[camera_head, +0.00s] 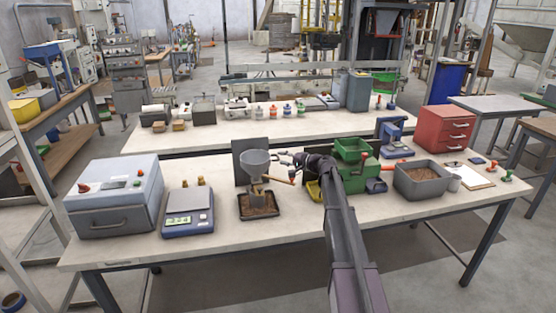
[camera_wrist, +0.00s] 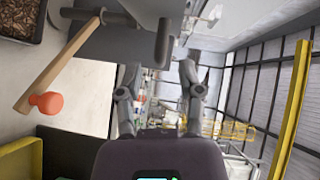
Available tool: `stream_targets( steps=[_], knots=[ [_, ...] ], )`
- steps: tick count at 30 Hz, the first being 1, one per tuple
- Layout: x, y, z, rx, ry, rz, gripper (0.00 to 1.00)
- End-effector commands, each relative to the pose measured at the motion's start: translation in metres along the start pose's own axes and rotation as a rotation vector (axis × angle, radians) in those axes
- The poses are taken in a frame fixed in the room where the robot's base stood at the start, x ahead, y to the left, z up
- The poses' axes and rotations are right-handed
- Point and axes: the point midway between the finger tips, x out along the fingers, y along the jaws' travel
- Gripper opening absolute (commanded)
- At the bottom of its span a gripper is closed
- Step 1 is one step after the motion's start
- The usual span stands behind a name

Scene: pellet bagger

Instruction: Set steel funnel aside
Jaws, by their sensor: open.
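The steel funnel (camera_head: 256,158) is a grey cone, upright above a dark tray of brown pellets (camera_head: 259,205) in the head view. My gripper (camera_head: 280,158) is just right of its rim, empty, fingers pointing left. In the wrist view, my open gripper (camera_wrist: 159,66) has its two fingers spread apart. Grey metal (camera_wrist: 115,38), apparently the funnel, lies beyond them, with a dark bar (camera_wrist: 163,43) in line with the gap. I cannot tell whether anything touches. A wooden handle with a red knob (camera_wrist: 46,103) projects below the funnel.
A blue scale (camera_head: 188,212) and a grey-blue case (camera_head: 115,195) stand left. A green machine (camera_head: 353,150), a pellet bin (camera_head: 422,180) and a red drawer box (camera_head: 446,128) stand right. A dark upright panel (camera_head: 241,177) is behind the funnel. Bare tabletop shows at front.

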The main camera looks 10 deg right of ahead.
Motion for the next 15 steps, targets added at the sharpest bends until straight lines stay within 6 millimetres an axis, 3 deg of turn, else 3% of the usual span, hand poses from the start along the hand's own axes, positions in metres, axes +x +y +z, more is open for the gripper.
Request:
stream_targets(
  steps=[6,15],
  knots=[
    [0.021,0.000,0.000,0.000,-0.001,0.000,0.48],
    [0.027,0.000,0.000,0.000,0.001,0.000,0.48]
  ],
)
